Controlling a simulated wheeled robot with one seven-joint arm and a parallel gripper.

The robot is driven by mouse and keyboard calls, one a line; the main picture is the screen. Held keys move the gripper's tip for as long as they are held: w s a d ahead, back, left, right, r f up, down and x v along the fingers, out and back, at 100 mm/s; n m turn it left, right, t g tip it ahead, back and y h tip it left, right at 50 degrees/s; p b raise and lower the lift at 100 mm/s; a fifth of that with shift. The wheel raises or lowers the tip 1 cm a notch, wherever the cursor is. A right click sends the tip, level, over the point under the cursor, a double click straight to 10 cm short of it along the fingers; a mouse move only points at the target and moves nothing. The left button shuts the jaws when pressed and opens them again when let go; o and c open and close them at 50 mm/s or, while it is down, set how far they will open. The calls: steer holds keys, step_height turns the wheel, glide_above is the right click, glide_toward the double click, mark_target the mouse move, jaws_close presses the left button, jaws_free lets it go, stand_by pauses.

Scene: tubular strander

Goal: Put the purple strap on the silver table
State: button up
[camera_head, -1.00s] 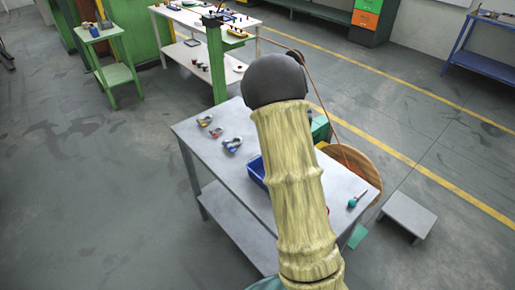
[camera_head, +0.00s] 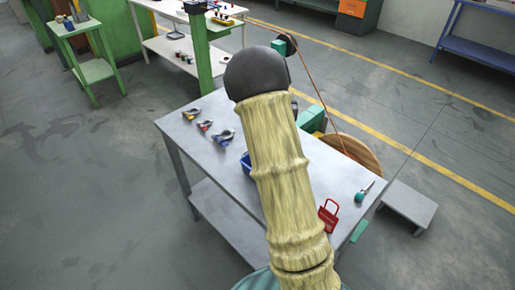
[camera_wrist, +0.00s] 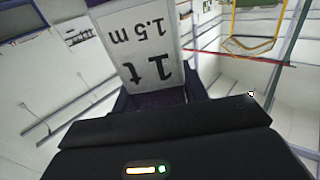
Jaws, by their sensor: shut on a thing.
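In the wrist view my gripper (camera_wrist: 165,108) is shut on the purple strap (camera_wrist: 172,97), which shows as a dark purple patch between the black fingers. A pale label reading "1 t 1.5 m" (camera_wrist: 143,45) stands out beyond the fingers, upside down in the picture. The rest of the strap is mostly hidden. In the head view my raised arm hides my gripper, and I cannot make out the strap there. A silver-grey table (camera_head: 192,153) with a lower shelf stands at the middle, partly behind my arm.
On the table are several clamp-like tools (camera_head: 222,136), a blue bin (camera_head: 247,164), a red tag-like item (camera_head: 328,215) and a teal-handled tool (camera_head: 365,191). A wooden reel (camera_head: 355,152) and a low grey step (camera_head: 408,207) stand to its right.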

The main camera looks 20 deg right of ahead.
steer(key=shift+f+p, duration=0.35)
steer(key=shift+f, duration=2.55)
steer(key=shift+f+p, duration=0.3)
steer(key=shift+f, duration=1.8)
steer(key=shift+f, duration=0.15)
steer(key=o, duration=1.2)
steer(key=b+v, duration=0.2)
steer(key=v, duration=0.5)
steer(key=shift+s+a, duration=0.15)
steer(key=shift+s, duration=0.1)
